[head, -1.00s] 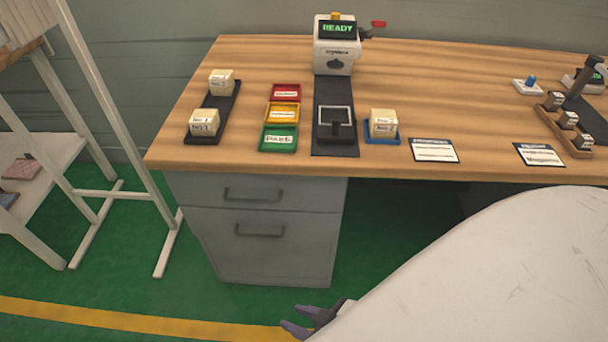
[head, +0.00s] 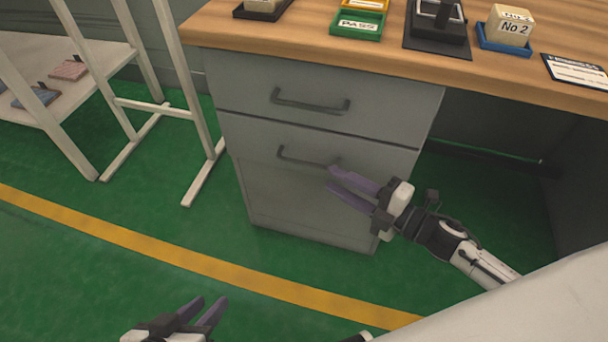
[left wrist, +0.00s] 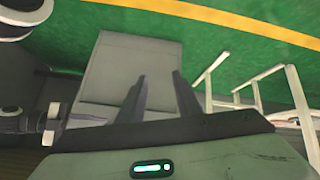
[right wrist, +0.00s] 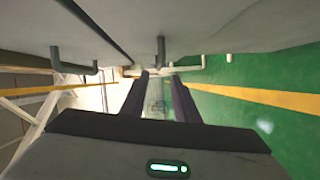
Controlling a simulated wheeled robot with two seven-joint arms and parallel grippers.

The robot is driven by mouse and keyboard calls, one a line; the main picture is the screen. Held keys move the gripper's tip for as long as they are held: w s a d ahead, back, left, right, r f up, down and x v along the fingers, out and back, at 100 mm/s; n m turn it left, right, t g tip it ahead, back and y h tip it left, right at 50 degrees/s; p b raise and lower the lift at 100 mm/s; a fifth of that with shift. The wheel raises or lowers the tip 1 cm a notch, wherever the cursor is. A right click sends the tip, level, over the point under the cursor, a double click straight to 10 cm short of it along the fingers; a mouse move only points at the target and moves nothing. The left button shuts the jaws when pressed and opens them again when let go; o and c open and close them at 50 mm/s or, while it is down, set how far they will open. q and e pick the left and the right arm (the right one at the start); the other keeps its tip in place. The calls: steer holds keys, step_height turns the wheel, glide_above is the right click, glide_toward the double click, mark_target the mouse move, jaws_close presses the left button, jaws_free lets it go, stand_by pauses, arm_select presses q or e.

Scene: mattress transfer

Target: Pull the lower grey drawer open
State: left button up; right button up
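The grey cabinet has an upper drawer (head: 245,88) with a dark bar handle (head: 310,104) and a lower drawer (head: 280,195) with a similar handle (head: 300,158). Both drawers look shut. My right gripper (head: 332,179) is open, its purple fingertips at the right end of the lower handle. I cannot tell whether they touch it or straddle it. In the right wrist view the fingers (right wrist: 162,85) are apart beside the drawer fronts, with nothing clearly between them. My left gripper (head: 210,302) is open and empty, low in front of the cabinet. The left wrist view shows the cabinet (left wrist: 130,65) beyond its fingers.
The wooden tabletop (head: 225,28) overhangs the cabinet, with trays and blocks on it. A white frame stand (head: 180,80) with a shelf is on the left. Green floor (head: 100,210) with a yellow stripe (head: 180,258) lies clear in front.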

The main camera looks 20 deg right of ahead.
mark_target(304, 162)
steer(key=b+x, duration=0.2)
steer(key=x, duration=0.8)
steer(key=shift+w+r, duration=0.1)
jaws_close()
